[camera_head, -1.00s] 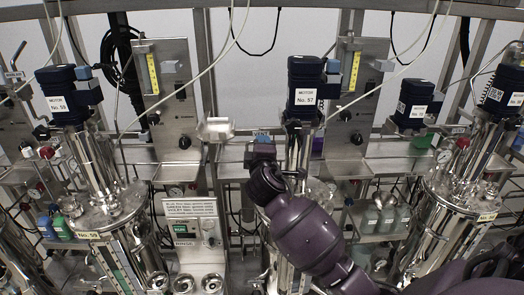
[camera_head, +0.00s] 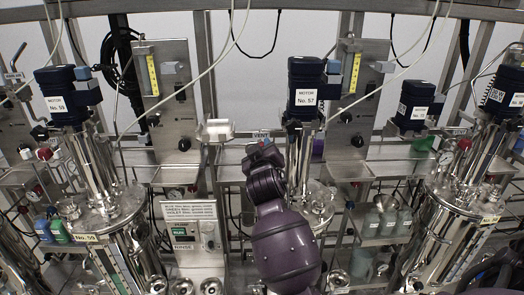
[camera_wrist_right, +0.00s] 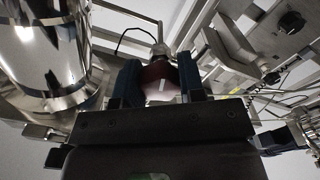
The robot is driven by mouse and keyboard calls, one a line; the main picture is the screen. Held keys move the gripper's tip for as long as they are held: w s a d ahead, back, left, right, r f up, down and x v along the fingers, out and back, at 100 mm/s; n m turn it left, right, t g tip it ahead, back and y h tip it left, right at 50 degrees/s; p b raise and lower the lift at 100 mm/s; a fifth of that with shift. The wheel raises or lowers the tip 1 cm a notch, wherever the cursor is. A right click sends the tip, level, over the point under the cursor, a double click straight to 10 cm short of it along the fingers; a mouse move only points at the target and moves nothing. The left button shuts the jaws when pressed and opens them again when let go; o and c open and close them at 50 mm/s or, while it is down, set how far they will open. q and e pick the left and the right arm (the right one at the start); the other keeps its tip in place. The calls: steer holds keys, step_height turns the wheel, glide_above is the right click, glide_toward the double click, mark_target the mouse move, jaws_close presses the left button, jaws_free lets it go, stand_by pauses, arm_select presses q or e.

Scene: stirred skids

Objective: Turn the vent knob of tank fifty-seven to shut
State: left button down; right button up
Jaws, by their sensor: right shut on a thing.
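Tank fifty-seven stands in the middle of the head view under a dark blue motor (camera_head: 304,88) marked No. 57. Its lower body is mostly hidden behind my right arm. A small VENT label (camera_head: 262,134) shows just left of its column. My right gripper (camera_head: 262,152) is just below that label. In the right wrist view a dark red vent knob (camera_wrist_right: 158,76) with a white mark sits between the two blue fingers of my right gripper (camera_wrist_right: 160,72), which is shut on it. The head view hides the knob behind the gripper. My left gripper is not in view.
Tank fifty-nine (camera_head: 105,200) stands at the left and another tank (camera_head: 462,195) at the right. A printed notice (camera_head: 190,211) and a rinse panel (camera_head: 207,238) are left of my arm.

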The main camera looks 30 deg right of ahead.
steer(key=shift+m, duration=0.8)
steer(key=o, duration=0.9)
steer(key=shift+s, duration=0.15)
